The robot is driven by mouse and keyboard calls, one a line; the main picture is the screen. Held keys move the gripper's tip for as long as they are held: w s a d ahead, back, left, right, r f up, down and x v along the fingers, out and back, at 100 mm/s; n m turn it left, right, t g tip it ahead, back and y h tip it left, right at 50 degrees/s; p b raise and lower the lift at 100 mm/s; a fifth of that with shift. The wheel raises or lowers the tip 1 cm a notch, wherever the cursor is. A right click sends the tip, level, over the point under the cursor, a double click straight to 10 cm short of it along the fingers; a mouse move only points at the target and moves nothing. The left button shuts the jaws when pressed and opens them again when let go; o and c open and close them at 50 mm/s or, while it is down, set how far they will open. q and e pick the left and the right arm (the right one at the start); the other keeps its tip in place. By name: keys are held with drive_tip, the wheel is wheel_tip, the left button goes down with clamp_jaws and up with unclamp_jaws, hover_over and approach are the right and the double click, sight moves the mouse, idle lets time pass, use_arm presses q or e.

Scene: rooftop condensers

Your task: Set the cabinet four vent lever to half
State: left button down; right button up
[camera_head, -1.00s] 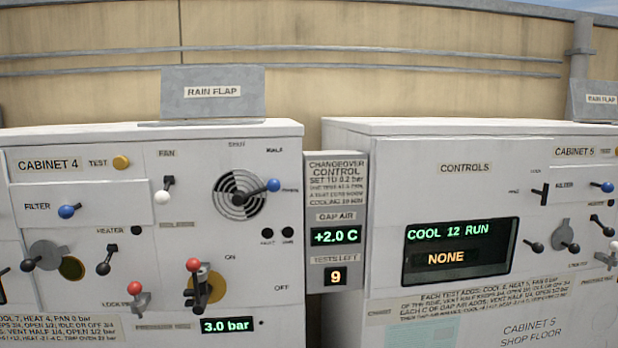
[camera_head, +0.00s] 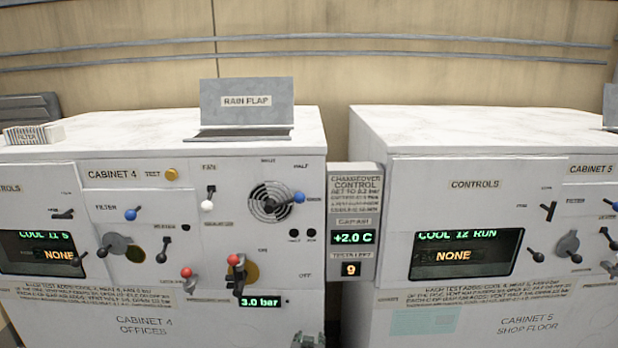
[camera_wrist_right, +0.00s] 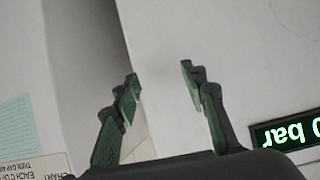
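The cabinet four vent lever (camera_head: 299,197) has a blue knob. It sits on a round slotted vent (camera_head: 270,202) at the upper right of the cabinet 4 front (camera_head: 225,228). The lever points right and slightly up, toward a small label at the right that seems to read open. The half label (camera_head: 301,167) is above and right of the vent. My right gripper (camera_head: 308,340) shows only at the bottom edge of the head view, below the vent and apart from it. In the right wrist view my right gripper (camera_wrist_right: 160,74) is open and empty. My left gripper is not in view.
A red-knobbed lever (camera_head: 236,272) and the 3.0 bar display (camera_head: 260,302) lie below the vent. The changeover control panel (camera_head: 354,215) stands right of it, before cabinet 5 (camera_head: 450,200). A rain flap (camera_head: 247,105) stands on top. A filter box (camera_head: 35,133) lies at left.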

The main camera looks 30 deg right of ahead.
sight(299, 201)
wheel_tip(299, 201, up, 24)
drive_tip(key=s+d+m+t+h+p, duration=0.1)
drive_tip(key=m+h+p, duration=0.15)
drive_tip(key=m, duration=0.45)
drive_tip(key=a+r+m+h, duration=0.1)
drive_tip(key=a+r+m, duration=0.1)
drive_tip(key=r, duration=0.6)
drive_tip(key=a+r+m+h, duration=0.2)
drive_tip(key=a+r, duration=0.1)
drive_tip(key=r, duration=0.6)
drive_tip(key=s+a+r+m+h, duration=0.1)
drive_tip(key=a+r+m+h, duration=0.1)
drive_tip(key=r, duration=0.6)
drive_tip(key=shift+s+a+r+m, duration=0.15)
drive_tip(key=shift+r+m, duration=0.1)
drive_tip(key=shift+m, duration=0.35)
drive_tip(key=p+x, duration=0.2)
drive_tip(key=x, duration=0.5)
drive_tip(key=shift+w, duration=0.25)
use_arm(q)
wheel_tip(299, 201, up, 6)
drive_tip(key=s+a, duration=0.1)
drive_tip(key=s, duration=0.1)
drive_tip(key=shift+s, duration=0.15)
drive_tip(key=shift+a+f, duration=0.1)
use_arm(e)
drive_tip(key=shift+c, duration=0.4)
drive_tip(key=shift+f, duration=0.1)
clamp_jaws()
